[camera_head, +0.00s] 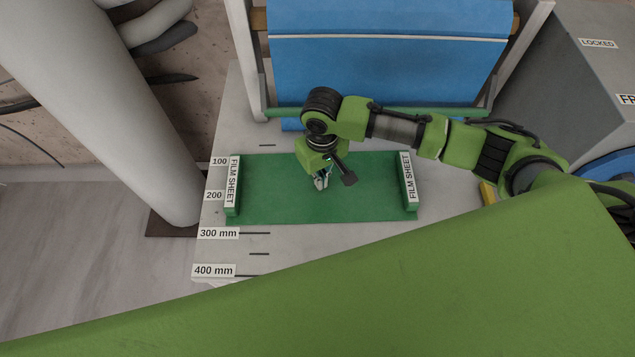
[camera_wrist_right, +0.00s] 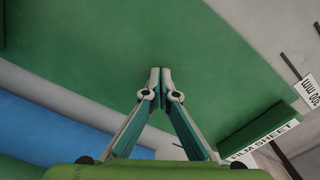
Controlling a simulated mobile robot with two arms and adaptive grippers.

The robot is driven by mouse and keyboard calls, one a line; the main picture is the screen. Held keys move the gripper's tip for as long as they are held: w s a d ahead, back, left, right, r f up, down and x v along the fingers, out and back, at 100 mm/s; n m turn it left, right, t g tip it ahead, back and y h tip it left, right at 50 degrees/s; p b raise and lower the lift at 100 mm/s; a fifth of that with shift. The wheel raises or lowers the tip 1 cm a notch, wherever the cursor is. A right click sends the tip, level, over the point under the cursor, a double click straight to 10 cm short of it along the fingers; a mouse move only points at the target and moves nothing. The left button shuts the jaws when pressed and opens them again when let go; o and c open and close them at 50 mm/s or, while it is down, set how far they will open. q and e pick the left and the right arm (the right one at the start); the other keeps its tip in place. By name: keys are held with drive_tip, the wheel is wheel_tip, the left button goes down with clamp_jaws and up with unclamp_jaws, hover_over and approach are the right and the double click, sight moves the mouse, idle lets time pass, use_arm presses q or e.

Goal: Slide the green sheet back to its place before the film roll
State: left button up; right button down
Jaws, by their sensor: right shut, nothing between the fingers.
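The green sheet (camera_head: 280,200) lies flat on the pale slab, with a raised strip labelled FILM SHEET at its left and right ends. Its far edge is near the 100 mm mark and its near edge lies short of the 300 mm mark. The blue film roll (camera_head: 390,70) is behind it, with bare slab between. My right gripper (camera_head: 321,184) is shut and empty, pointing down over the middle of the sheet; I cannot tell whether it touches. The wrist view shows its closed fingertips (camera_wrist_right: 160,76) against the green sheet (camera_wrist_right: 215,50). My left gripper is not in view.
A green rail (camera_head: 440,112) crosses low in front of the roll, between pale side posts. A grey cabinet (camera_head: 580,70) labelled LOCKED stands at the right. A yellow block (camera_head: 487,193) lies right of the sheet. The slab near the 400 mm label (camera_head: 213,270) is clear.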

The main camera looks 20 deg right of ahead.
sight(361, 194)
drive_tip(key=shift+s+d+f+p, duration=0.1)
drive_tip(key=shift+s+d+p, duration=0.5)
drive_tip(key=shift+d+p, duration=0.3)
drive_tip(key=shift+s+d+p, duration=0.6)
drive_tip(key=shift+d+p, duration=0.1)
drive_tip(key=shift+d, duration=0.35)
drive_tip(key=shift+s+d+f+p, duration=0.1)
drive_tip(key=shift+s+d+p, duration=0.4)
drive_tip(key=shift+d, duration=0.3)
drive_tip(key=shift+s+d+r+p, duration=0.1)
drive_tip(key=shift+s+d+p, duration=0.35)
drive_tip(key=shift+d+p, duration=0.3)
drive_tip(key=shift+s+d+f+p, duration=0.1)
drive_tip(key=shift+s+d+p, duration=0.35)
drive_tip(key=shift+d, duration=0.4)
wheel_tip(361, 194, up, 3)
drive_tip(key=p, duration=0.3)
drive_tip(key=shift+w+r+p, duration=0.15)
drive_tip(key=shift+r+p, duration=0.05)
drive_tip(key=shift+p, duration=0.1)
drive_tip(key=shift+a+r, duration=0.1)
drive_tip(key=shift+r, duration=2.35)
